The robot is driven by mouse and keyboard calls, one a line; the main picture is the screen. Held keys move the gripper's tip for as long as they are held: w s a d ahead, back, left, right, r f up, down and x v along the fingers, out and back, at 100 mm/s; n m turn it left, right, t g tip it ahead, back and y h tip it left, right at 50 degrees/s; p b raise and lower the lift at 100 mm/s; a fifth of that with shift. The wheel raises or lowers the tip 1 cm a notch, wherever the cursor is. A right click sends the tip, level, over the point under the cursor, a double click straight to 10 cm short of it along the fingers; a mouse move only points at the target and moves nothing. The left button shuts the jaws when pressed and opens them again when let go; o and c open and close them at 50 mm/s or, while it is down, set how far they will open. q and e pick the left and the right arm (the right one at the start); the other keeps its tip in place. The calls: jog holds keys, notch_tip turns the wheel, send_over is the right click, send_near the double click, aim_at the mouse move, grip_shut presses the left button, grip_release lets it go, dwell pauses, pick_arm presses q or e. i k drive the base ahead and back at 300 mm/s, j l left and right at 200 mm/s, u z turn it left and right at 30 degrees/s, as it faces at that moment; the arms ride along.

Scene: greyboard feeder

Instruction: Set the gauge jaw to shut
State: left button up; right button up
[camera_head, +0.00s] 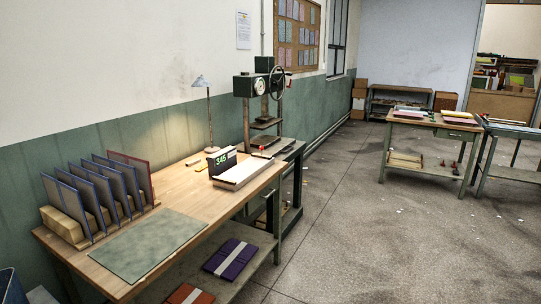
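A gauge (240,172) with a pale, long bed stands at the far right end of the wooden workbench. Its dark display (221,161) shows green digits that look like 345. A small red part shows near the far end of the bed. The jaw is too small to make out, and I cannot tell whether it is open or shut. Neither of my grippers is in view.
The workbench (190,205) carries a rack of upright boards (100,195), a grey-green mat (148,243) and a desk lamp (209,110). A press with a dial and handwheel (262,88) stands behind the gauge. The floor (370,230) to the right is mostly clear.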

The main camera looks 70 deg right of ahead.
aim_at(261, 148)
jog(key=z, duration=2.25)
jog(key=i+l+u, duration=0.1)
jog(key=i, duration=0.35)
jog(key=l, duration=0.1)
